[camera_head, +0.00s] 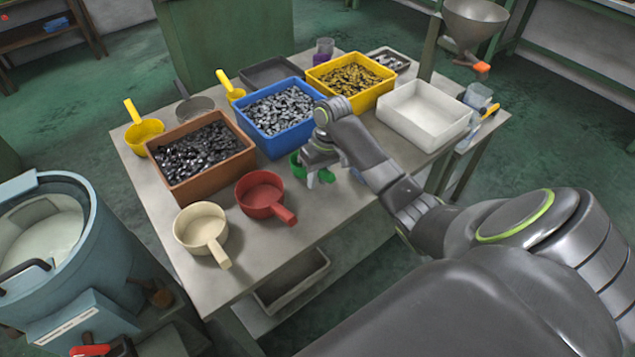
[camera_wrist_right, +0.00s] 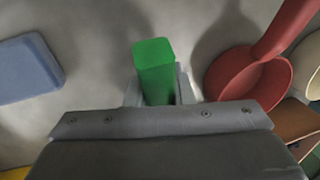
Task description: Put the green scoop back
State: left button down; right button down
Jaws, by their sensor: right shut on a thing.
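The green scoop (camera_head: 298,164) is on or just above the table, in front of the blue bin and right of the red scoop. Most of it is hidden under my right gripper (camera_head: 316,172). In the right wrist view its green handle (camera_wrist_right: 154,66) stands between the two fingers of my right gripper (camera_wrist_right: 158,92), which is shut on it. The scoop's bowl is hidden there. I cannot tell whether the scoop touches the table. My left gripper is not in view.
The red scoop (camera_head: 262,192) and cream scoop (camera_head: 201,228) lie to the left. Behind stand the brown bin (camera_head: 221,176), blue bin (camera_head: 290,133), yellow bin (camera_head: 366,96) and white bin (camera_head: 424,115). A blue block-like thing (camera_wrist_right: 28,68) is near the gripper. The table's front strip is clear.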

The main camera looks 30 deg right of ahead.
jog(key=shift+f, duration=1.2)
jog(key=shift+f, duration=0.1)
jog(key=c, duration=1.3)
grip_release()
jog(key=shift+o, duration=0.2)
notch_tip(320, 180, up, 12)
jog(key=d, duration=0.2)
jog(key=shift+d+p, duration=0.15)
jog(key=shift+p, duration=0.3)
jog(key=shift+s, duration=0.1)
